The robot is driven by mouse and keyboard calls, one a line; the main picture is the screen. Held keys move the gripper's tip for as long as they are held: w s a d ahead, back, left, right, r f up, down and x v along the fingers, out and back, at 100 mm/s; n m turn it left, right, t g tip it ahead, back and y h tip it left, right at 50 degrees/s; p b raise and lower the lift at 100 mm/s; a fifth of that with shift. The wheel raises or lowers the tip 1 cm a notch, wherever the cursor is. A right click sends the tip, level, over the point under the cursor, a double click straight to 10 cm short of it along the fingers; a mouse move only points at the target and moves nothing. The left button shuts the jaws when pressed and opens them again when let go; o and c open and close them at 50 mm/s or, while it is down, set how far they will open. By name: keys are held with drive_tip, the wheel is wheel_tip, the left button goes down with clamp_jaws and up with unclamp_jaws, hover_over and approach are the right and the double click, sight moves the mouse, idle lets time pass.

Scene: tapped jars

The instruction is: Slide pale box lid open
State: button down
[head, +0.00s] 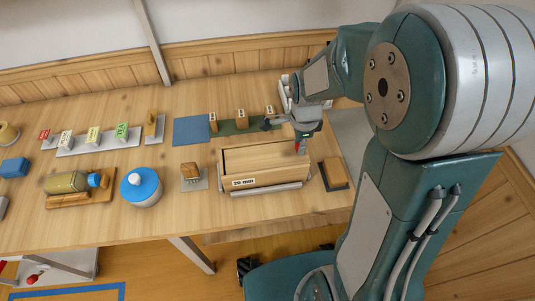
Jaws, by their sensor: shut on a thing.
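The pale wooden box (264,183) sits on the table in the head view, with a white label on its front left and a light rail along its front. Its pale lid (262,157) lies along the top, between the side walls; how far it is open is hard to tell. My gripper (299,147) is over the right end of the box, pointing down. It is shut at a small red part there, apparently on the lid; the fingertips are small, and the exact contact is hidden.
A dark tray with a brown block (336,171) stands close on the right. A blue-lidded white jar (141,188) and a wooden block on a grey plate (191,176) stand left. A green strip with blocks (237,126) lies behind; a blue mat (191,130) is back left.

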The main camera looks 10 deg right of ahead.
drive_tip(key=shift+d, duration=2.5)
drive_tip(key=shift+d, duration=2.65)
drive_tip(key=shift+d, duration=2.75)
drive_tip(key=shift+d, duration=1.1)
